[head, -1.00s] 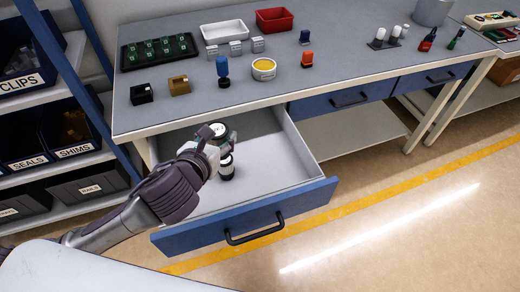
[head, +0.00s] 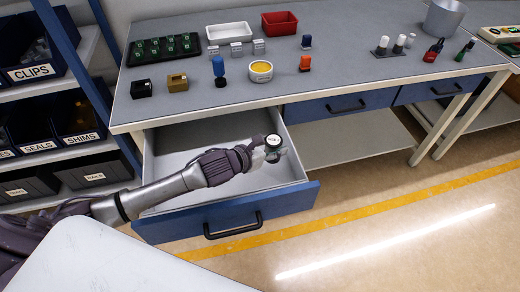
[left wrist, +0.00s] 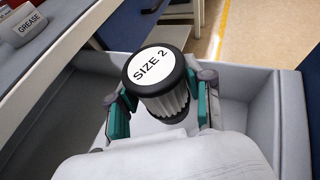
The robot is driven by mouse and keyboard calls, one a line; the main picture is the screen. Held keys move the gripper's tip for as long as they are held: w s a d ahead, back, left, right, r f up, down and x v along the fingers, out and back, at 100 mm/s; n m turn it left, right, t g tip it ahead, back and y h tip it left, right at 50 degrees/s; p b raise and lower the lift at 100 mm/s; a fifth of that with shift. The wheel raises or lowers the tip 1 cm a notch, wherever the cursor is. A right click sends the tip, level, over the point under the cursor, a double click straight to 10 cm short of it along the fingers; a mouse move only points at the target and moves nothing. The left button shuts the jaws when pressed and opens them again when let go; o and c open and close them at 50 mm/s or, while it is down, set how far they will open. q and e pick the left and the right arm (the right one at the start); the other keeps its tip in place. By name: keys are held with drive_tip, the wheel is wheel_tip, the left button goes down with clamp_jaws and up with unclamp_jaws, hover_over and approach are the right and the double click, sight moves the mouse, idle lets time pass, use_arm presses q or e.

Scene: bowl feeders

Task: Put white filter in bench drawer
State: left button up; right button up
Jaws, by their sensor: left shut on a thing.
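The white filter (head: 274,142) is a pleated white cylinder with black end caps; its top label reads "SIZE 2" in the left wrist view (left wrist: 165,104). My left gripper (head: 268,151) is shut on its sides, with green finger pads on both sides of it (left wrist: 161,106). The filter is upright or slightly tilted, over the right part of the open bench drawer (head: 168,225). The drawer's grey walls (left wrist: 289,120) surround it in the left wrist view. I cannot tell whether the filter's bottom touches the drawer floor. My right gripper is not in view.
Shelves with bins (head: 50,130) stand at left. Two shut drawers (head: 340,105) are at right. The drawer's left part looks empty.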

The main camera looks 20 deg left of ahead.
use_arm(q)
drive_tip(key=w+a+f, duration=0.2)
drive_tip(key=a, duration=0.1)
drive_tip(key=shift+w+a+f, duration=0.2)
drive_tip(key=shift+w+f, duration=0.1)
drive_tip(key=shift+f, duration=0.05)
wheel_tip(320, 180, down, 4)
drive_tip(key=shift+r, duration=0.15)
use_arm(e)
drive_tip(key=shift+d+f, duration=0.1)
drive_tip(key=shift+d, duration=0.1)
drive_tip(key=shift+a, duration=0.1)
use_arm(q)
drive_tip(key=shift+f, duration=0.2)
drive_tip(key=o, duration=1.2)
drive_tip(key=shift+c, duration=0.2)
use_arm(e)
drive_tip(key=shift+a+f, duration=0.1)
